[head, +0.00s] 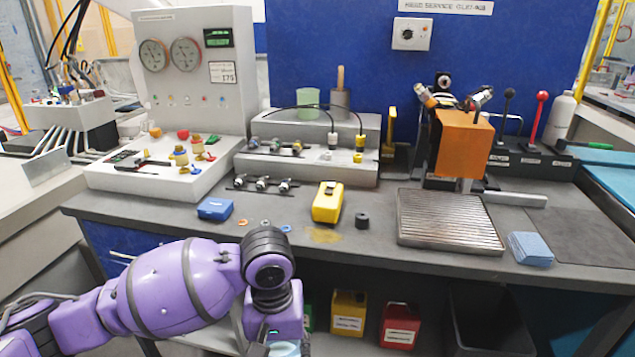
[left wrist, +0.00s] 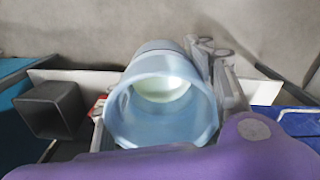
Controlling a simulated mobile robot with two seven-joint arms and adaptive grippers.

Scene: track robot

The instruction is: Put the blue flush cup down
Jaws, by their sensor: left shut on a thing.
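The blue flush cup (left wrist: 118,118) is large in the left wrist view, light blue, with its open mouth facing the camera and a pale whitish-green patch inside. In the head view only a sliver of the cup (head: 285,349) shows at the bottom edge. My left gripper (head: 280,346) is shut on the cup, low in front of the bench's front edge. Grey finger parts show beside the cup in the left wrist view, and my purple arm hides part of its lower rim. My right gripper is in neither view.
The bench top (head: 390,262) has a ribbed metal tray (head: 447,220), a yellow device (head: 327,202), a black ring (head: 362,220), a blue box (head: 215,209) and blue cloths (head: 530,249). Yellow (head: 348,312) and red (head: 400,325) containers stand below. Bare bench lies around the yellow stain.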

